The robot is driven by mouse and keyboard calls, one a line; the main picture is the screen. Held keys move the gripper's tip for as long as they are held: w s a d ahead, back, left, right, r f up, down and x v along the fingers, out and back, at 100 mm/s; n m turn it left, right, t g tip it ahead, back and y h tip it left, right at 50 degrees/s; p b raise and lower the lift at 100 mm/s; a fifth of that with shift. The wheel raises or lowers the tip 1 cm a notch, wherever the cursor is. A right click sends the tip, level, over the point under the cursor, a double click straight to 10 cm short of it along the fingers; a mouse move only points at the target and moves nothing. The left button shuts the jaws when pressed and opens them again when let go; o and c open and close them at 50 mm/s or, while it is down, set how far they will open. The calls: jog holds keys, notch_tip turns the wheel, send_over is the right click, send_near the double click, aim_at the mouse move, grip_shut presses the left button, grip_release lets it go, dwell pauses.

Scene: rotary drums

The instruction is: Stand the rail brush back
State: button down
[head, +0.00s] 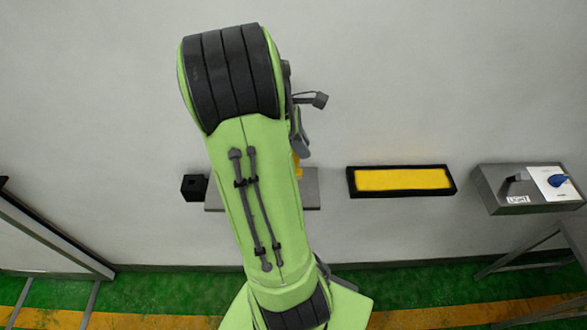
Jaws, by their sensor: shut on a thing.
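My green and black arm fills the middle of the head view and covers most of my gripper (302,144). Only a grey edge of the gripper shows to the right of the arm. It is shut on a small yellow thing (297,166), which looks like part of the rail brush. Most of that thing is hidden, so its tilt and its lower end cannot be told. The yellow piece shows just above a grey shelf or plate (309,190) at the wall; whether they touch is unclear.
A small black block (194,188) is left of the grey shelf. A black-framed yellow tray or panel (402,181) is to its right. A grey box marked LIGHT (528,189) with a blue knob is at far right. A metal frame (45,232) stands at left. The wall above is bare.

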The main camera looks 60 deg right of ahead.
aim_at(299, 159)
notch_tip(299, 159, down, 5)
jog(key=shift+w+f+b, duration=0.1)
jog(key=shift+f+b, duration=0.1)
jog(key=shift+b, duration=0.25)
jog(key=shift+w+f, duration=0.15)
jog(key=shift+s, duration=0.2)
jog(key=c, duration=0.9)
grip_release()
jog(key=shift+w+f, duration=0.1)
